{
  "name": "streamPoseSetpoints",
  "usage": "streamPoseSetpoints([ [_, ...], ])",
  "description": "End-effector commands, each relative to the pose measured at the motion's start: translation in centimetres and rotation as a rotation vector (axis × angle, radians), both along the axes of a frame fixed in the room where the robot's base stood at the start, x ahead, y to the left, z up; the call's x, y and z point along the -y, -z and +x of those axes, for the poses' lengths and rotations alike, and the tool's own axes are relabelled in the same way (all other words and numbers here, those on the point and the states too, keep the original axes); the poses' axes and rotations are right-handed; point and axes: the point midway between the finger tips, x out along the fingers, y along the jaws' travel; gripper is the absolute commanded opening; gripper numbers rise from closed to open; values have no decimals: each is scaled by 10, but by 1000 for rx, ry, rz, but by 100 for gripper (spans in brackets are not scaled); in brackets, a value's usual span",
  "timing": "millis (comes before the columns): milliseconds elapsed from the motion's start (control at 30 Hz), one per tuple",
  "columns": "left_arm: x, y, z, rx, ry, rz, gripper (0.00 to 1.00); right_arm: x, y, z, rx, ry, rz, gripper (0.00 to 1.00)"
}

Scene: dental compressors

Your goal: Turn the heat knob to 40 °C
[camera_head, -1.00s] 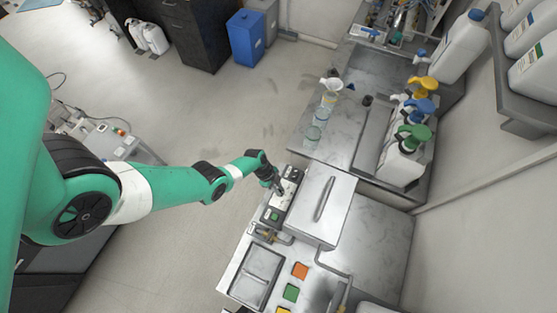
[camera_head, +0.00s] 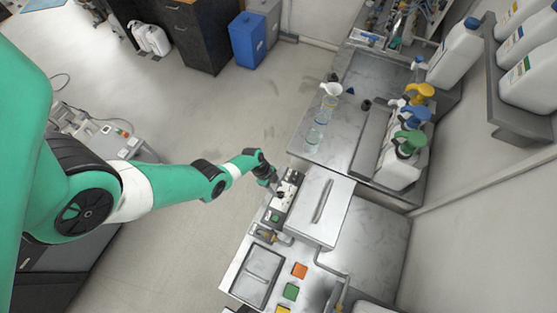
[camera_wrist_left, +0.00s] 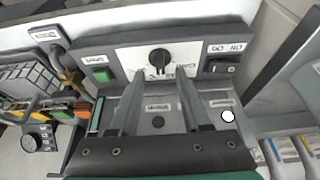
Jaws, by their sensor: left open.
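The heat knob appears to be the black round knob (camera_wrist_left: 160,60) on a white panel with printed marks around it, in the left wrist view. The marks are too blurred to read. My left gripper (camera_wrist_left: 158,75) is open, its two fingers pointing toward the panel just below the knob and apart from each other. I cannot tell whether they touch the knob. In the head view my left gripper (camera_head: 277,188) is at the control panel (camera_head: 286,190) on the front of the metal unit (camera_head: 320,205). My right gripper is not in view.
A green button (camera_wrist_left: 103,75) sits left of the knob, and a black switch (camera_wrist_left: 222,68) right of it. In the head view, a metal basin (camera_head: 257,275) and orange and green squares lie nearer. Glass beakers (camera_head: 313,136) and pump bottles (camera_head: 408,145) stand on the far counter.

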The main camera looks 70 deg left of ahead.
Motion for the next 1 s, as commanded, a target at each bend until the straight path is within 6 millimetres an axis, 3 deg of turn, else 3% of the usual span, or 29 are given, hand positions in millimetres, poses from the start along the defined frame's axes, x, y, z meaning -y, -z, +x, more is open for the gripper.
streamPoseSetpoints([
  [33, -3, -23, -3, 0, -3, 0, 48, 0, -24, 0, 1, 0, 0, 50],
  [100, -7, -38, -7, 0, -4, 1, 48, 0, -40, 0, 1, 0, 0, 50],
  [333, -18, -72, -20, 0, -2, 0, 48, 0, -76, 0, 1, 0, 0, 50],
  [1000, -21, -77, -24, 0, 0, 0, 48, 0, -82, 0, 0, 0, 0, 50],
])
